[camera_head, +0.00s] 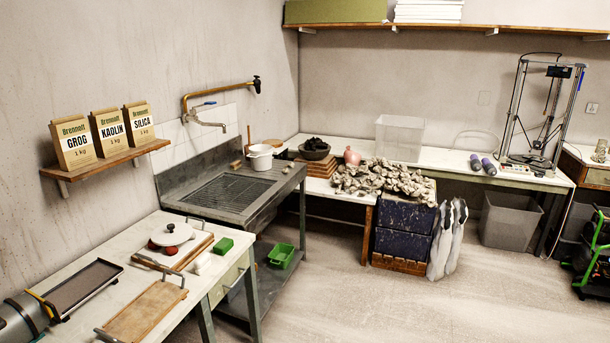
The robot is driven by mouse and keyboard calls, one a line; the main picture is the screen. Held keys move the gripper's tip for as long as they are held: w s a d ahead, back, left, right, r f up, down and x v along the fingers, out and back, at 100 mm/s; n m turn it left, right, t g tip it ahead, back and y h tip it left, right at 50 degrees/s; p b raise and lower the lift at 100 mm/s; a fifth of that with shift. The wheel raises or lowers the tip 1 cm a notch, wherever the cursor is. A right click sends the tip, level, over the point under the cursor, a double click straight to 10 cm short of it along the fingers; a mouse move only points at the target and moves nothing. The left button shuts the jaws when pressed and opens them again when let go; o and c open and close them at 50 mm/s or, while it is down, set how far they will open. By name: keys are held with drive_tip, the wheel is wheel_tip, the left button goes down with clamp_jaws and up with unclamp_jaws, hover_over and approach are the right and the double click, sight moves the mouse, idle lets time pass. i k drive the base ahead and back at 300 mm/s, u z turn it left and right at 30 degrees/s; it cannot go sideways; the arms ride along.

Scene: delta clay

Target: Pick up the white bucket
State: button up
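A white bucket (260,158) stands upright on the far right part of the metal sink unit (217,194), near the back wall. It looks like a small round tub, with a darker item just behind its right side. My gripper is not in view.
A white table (110,255) in front holds trays, boards and a green box. A green bin (281,255) sits on the shelf under the sink. Lumpy clay (385,180) is heaped on dark crates (402,230). The floor (430,305) at the right front is clear.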

sight(261, 155)
drive_tip(key=i, duration=5.15)
drive_tip(key=u, duration=0.25)
